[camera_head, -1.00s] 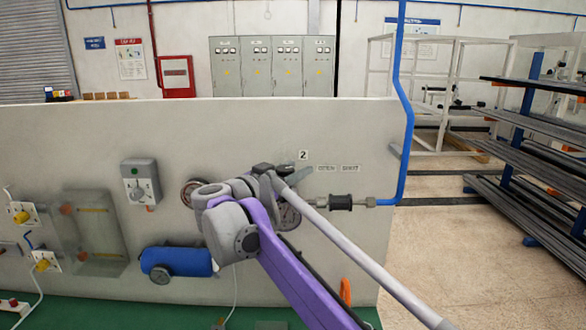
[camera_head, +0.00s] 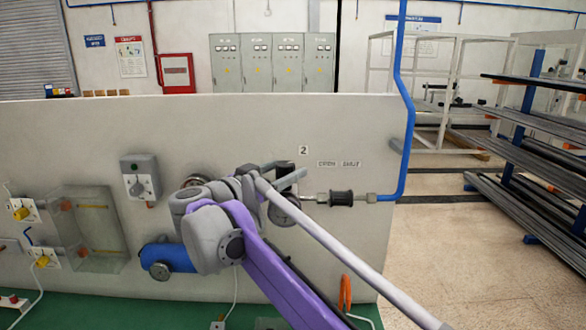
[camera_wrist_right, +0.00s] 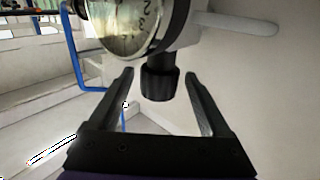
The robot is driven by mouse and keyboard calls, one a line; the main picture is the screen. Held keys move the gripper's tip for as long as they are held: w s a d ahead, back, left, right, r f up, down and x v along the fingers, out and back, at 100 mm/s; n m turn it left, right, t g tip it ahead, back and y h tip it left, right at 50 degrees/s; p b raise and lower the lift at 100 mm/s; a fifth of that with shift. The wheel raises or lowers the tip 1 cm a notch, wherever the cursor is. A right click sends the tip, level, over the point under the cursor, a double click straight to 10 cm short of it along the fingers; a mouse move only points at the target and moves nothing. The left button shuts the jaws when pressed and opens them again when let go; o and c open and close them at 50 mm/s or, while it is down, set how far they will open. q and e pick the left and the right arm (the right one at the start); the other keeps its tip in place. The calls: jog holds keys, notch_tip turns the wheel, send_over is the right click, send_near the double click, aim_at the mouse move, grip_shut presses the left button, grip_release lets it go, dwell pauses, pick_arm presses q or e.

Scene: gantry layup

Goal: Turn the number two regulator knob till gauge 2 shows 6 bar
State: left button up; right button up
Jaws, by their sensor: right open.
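The regulator's black knob (camera_wrist_right: 160,84) stands between the two fingers of my right gripper (camera_wrist_right: 159,76) in the right wrist view. The gripper is open, with a gap visible on both sides of the knob. The gauge (camera_wrist_right: 138,18) is cut off by the top edge there; some figures show, but the needle reading is unclear. In the head view the dark knob (camera_head: 284,168) sits above gauge 2 (camera_head: 286,208), below the number 2 plate (camera_head: 303,150). My right gripper (camera_head: 287,170) reaches it from the left. My arm covers part of the gauge. My left gripper is out of view.
A black fitting (camera_head: 341,198) and a blue pipe (camera_head: 399,150) lie right of the regulator. Another round gauge (camera_head: 195,181), a grey switch box (camera_head: 140,178) and a blue cylinder (camera_head: 168,258) are on the panel (camera_head: 60,130) to the left.

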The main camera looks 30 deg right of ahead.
aim_at(279, 173)
jog(key=v, duration=0.6)
jog(key=shift+s+a, duration=0.15)
jog(key=shift+a, duration=0.25)
